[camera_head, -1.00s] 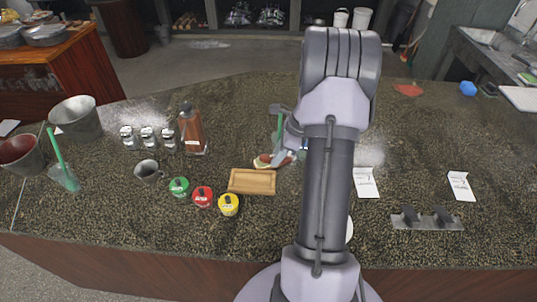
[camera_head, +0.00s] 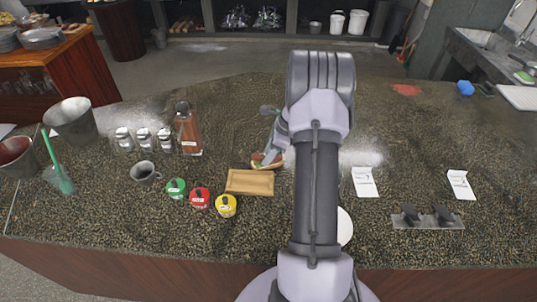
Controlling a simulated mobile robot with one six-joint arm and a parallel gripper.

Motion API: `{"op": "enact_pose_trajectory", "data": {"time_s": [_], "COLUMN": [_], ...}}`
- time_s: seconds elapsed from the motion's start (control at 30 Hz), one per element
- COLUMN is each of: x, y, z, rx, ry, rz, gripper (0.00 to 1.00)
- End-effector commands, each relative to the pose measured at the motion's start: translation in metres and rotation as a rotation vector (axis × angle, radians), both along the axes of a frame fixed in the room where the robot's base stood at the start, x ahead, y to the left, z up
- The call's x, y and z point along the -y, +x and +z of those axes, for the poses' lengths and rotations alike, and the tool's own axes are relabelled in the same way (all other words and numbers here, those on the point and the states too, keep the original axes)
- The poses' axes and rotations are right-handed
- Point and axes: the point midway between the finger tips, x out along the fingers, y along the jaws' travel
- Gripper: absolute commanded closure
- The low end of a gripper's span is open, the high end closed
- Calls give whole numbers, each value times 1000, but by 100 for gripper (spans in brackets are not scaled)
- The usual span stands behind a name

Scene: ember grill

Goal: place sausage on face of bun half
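A small bun item (camera_head: 266,161) with brown, reddish and green parts lies on the counter just behind the wooden board. My gripper (camera_head: 275,150) is at this bun, reaching down from behind my arm, and partly covers it. The fingers are too small and hidden to tell whether they are open or shut. I cannot make out the sausage as separate from the bun, nor whether the gripper touches either.
The wooden board (camera_head: 250,182) is empty. Green (camera_head: 176,189), red (camera_head: 200,198) and yellow (camera_head: 226,205) lidded pots stand left of it. A sauce bottle (camera_head: 188,130) and several shakers stand behind. A white plate (camera_head: 345,226) is partly hidden by my arm.

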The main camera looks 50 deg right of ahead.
Motion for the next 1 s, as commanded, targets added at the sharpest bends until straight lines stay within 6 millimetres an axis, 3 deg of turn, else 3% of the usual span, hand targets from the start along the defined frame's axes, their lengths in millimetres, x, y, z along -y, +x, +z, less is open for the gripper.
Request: {"op": "enact_pose_trajectory", "data": {"time_s": [0.13, 0.23, 0.5, 0.6, 0.83, 0.93, 0.97, 1.0], "x": [0, 3, 22, 26, 29, 10, -4, -32], "y": [0, -3, -25, -31, -36, -25, -19, -10], "z": [2, 16, 87, 104, 115, 134, 148, 170], "rx": [0, 1, 2, 1, 0, 16, 27, 47], "ry": [0, -1, -2, -1, 0, -35, -62, -107], "rz": [0, -1, -1, -1, 1, 75, 131, 231], "gripper": [67, 67, 67, 67, 67, 67, 67, 67]}}
